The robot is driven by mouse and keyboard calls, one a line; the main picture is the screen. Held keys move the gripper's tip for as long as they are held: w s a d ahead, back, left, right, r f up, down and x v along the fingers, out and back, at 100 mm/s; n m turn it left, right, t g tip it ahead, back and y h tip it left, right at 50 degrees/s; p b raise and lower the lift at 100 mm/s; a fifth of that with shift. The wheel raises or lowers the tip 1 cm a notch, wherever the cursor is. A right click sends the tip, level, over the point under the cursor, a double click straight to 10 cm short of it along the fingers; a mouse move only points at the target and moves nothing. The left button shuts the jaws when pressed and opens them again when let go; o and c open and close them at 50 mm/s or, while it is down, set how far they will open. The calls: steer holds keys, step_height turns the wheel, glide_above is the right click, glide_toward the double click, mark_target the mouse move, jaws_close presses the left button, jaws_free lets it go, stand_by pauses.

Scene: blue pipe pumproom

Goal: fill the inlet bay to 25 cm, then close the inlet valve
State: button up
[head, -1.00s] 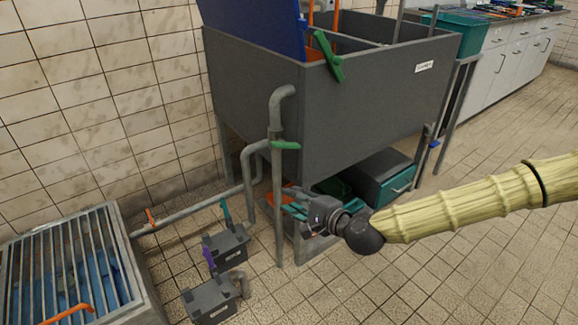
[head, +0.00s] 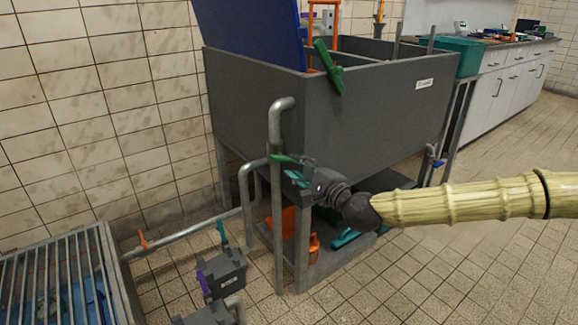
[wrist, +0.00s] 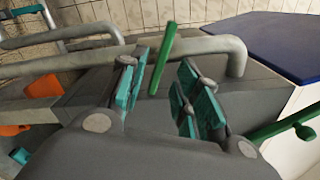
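A grey tank (head: 330,112) with a white label (head: 424,83), too small to read, stands in the middle of the head view. A pipe (head: 275,140) rises at its front left corner and bears a green valve handle (head: 283,158); I cannot tell whether this is the inlet valve. My gripper (head: 292,178) is just below and right of this handle. In the wrist view the gripper (wrist: 161,78) is open, with the green handle (wrist: 163,58) showing in the gap between its teal fingers. Contact is not clear. The water level inside the tank is hidden.
Another green lever (head: 328,68) hangs at the tank's rim beside a raised blue panel (head: 250,30). A grated pit (head: 60,275) lies at lower left. Grey boxes (head: 222,272) stand near it. A blue-handled tap (head: 437,162) is at the right leg. The right floor is clear.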

mark_target(289, 161)
steer(key=shift+b+x, duration=0.5)
steer(key=shift+x, duration=1.7)
steer(key=shift+c, duration=0.4)
jaws_close()
